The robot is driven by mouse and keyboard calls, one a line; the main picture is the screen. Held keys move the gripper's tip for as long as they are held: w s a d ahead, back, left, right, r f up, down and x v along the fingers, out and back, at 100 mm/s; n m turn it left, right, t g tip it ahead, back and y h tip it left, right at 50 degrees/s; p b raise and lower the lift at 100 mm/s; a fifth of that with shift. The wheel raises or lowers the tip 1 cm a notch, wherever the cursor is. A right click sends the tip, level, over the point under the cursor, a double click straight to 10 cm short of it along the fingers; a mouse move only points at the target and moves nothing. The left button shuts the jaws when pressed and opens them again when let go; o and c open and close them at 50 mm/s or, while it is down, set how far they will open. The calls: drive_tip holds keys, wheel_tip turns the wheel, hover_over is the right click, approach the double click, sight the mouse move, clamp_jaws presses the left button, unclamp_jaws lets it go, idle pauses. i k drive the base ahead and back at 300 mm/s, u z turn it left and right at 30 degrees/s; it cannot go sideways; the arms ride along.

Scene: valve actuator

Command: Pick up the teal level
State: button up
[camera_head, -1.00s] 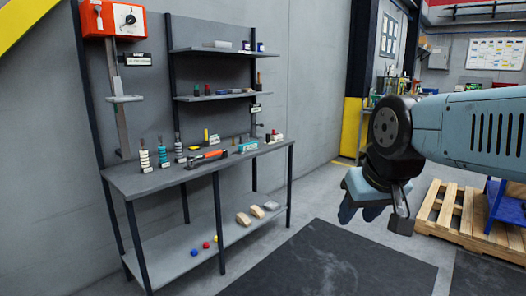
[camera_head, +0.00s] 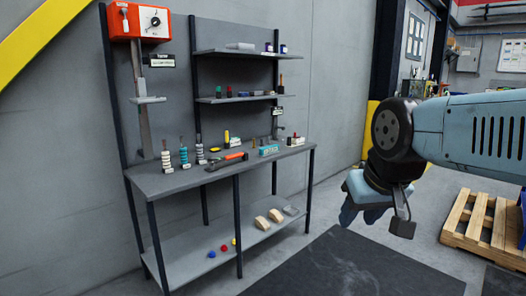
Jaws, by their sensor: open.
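A small teal block with pale lettering (camera_head: 269,150), which looks like the teal level, lies on the right part of the workbench top (camera_head: 180,183). It is too small to make out any vial. My gripper (camera_head: 361,216) hangs at the end of my arm on the right, pointing down, open and empty. In the picture it is to the right of the bench and below the teal block, clearly apart from it. Part of the fingers is hidden by the gripper body.
An orange and black tool (camera_head: 228,161) lies left of the teal block. Several striped-handled tools (camera_head: 184,158) stand at the bench's left. Two shelves (camera_head: 240,97) hang above, and a lower shelf (camera_head: 195,252) holds blocks and balls. A wooden pallet (camera_head: 480,222) lies right; dark mat (camera_head: 350,268) is clear.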

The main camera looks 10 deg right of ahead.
sight(271, 150)
drive_tip(key=i, duration=0.6)
drive_tip(key=z, duration=0.25)
drive_tip(key=k, duration=0.7)
drive_tip(key=u, duration=0.1)
drive_tip(key=i, duration=1.35)
drive_tip(key=z, duration=0.5)
